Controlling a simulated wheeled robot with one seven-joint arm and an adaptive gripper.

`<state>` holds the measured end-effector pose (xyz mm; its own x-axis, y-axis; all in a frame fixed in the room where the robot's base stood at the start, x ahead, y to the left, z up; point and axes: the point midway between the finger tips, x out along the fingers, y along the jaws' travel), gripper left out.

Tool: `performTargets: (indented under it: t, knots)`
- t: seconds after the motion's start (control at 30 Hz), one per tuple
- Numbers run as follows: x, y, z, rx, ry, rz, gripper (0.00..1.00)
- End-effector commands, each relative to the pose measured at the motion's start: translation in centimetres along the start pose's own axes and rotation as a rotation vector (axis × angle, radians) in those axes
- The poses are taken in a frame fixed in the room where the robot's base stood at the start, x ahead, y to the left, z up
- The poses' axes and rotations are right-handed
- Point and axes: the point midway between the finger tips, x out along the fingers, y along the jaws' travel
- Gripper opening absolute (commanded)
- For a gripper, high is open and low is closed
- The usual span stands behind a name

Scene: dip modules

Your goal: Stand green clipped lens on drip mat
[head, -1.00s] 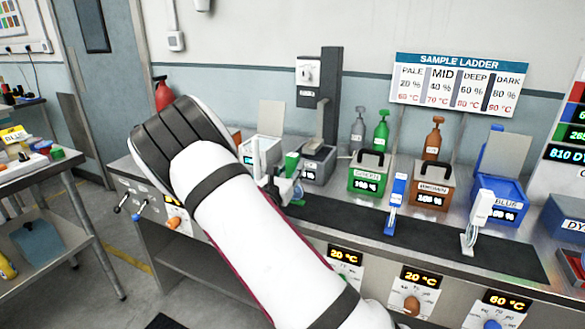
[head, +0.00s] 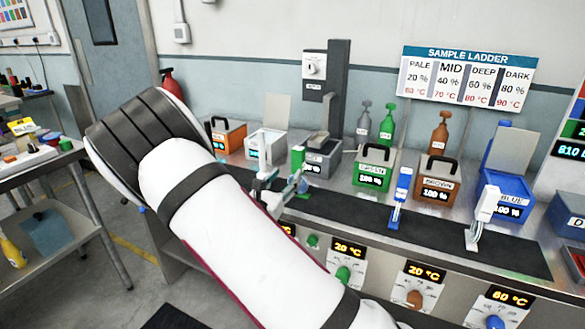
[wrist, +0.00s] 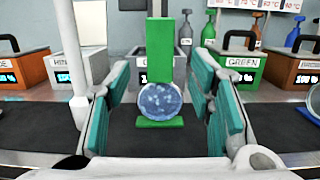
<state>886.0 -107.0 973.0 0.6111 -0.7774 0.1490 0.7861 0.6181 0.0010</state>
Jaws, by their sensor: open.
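The green clipped lens (wrist: 160,100), a tall green clip with a round bluish lens low on its front, stands upright on the dark drip mat (wrist: 55,125). In the head view the green clip (head: 298,157) shows at the mat's left part, with its lower part partly hidden by my gripper. My gripper (wrist: 162,110) is open, with one teal-padded finger on each side of the green clip in the wrist view. Gaps show on both sides, so the fingers look apart from it. I cannot tell how deep it sits between them.
A blue clip (head: 402,190) and a white clip (head: 485,210) stand farther right on the mat. Behind are a grey box (head: 318,160), a green box (head: 373,167), a brown box (head: 437,182) and a blue box (head: 512,196). A white post (wrist: 70,60) rises left of my gripper.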

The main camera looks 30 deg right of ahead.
Motion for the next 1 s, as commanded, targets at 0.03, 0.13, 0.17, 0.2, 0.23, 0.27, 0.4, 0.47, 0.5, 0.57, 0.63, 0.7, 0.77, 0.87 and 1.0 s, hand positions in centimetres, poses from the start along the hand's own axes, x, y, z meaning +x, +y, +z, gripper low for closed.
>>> performTargets:
  t: [0.03,0.13,0.17,0.2,0.23,0.27,0.4,0.47,0.5,0.57,0.63,0.7,0.77,0.87,1.0]
  knots:
    - [-0.8,0.0,0.0,-0.001,0.001,0.002,0.49]
    - [-2.0,0.1,0.0,0.0,0.0,0.002,0.49]
    - [-2.3,0.1,0.0,0.0,0.0,0.001,0.49]
    - [-2.5,0.0,0.0,0.0,0.0,0.0,0.49]
    - [-2.7,-0.1,0.0,0.001,0.001,-0.002,0.49]
    - [-2.8,-0.2,0.1,0.005,0.002,-0.007,0.49]
    - [-2.4,-2.4,1.6,0.069,0.027,-0.095,0.49]
    - [-2.2,-4.4,2.6,0.125,0.052,-0.172,0.49]
    - [-2.1,-6.0,3.4,0.17,0.072,-0.234,0.49]
    - [-2.2,-8.7,4.5,0.246,0.107,-0.335,0.49]
    - [-2.7,-11.7,5.7,0.337,0.15,-0.454,0.49]
    - [-3.6,-14.5,6.6,0.427,0.194,-0.567,0.49]
    - [-4.6,-16.8,7.2,0.505,0.233,-0.662,0.49]
    - [-6.6,-20.0,8.2,0.635,0.298,-0.811,0.49]
    - [-10.2,-23.6,9.3,0.821,0.395,-1.005,0.49]
